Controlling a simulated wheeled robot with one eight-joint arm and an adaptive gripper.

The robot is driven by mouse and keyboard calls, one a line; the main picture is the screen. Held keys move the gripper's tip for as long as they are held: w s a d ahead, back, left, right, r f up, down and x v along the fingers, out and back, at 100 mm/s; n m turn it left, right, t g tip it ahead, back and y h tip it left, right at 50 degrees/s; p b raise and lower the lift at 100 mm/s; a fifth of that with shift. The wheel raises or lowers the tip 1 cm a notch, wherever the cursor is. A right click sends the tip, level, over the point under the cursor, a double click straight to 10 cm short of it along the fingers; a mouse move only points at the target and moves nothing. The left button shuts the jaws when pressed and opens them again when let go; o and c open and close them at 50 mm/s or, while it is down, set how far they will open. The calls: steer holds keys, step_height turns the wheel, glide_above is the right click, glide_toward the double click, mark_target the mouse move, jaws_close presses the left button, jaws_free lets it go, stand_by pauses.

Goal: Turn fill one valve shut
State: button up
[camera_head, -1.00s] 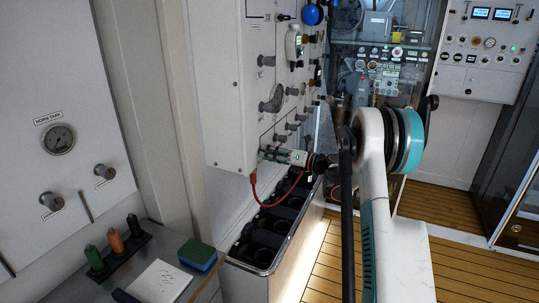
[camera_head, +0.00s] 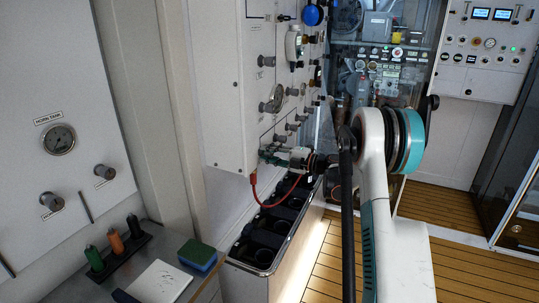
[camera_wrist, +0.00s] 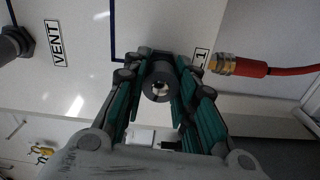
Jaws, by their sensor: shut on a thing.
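In the wrist view, the fill one valve knob (camera_wrist: 158,84) is a dark grey cylinder on the white panel, with a label ending in "1" beside it. My gripper (camera_wrist: 160,97) has its green-padded fingers on both sides of the knob and is shut on it. In the head view, my gripper (camera_head: 274,154) is at the lower edge of the white fill panel (camera_head: 222,90). The knob is hidden there behind the fingers.
A red hose (camera_wrist: 282,70) with a brass fitting joins the panel close to the fingers; it hangs in a loop below my gripper in the head view (camera_head: 268,205). A VENT knob (camera_wrist: 12,45) is at left. A rack of dark sockets (camera_head: 262,235) stands below.

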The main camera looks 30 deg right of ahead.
steer(key=m, duration=1.1)
steer(key=shift+m, duration=1.9)
steer(key=o, duration=1.1)
steer(key=v, duration=1.2)
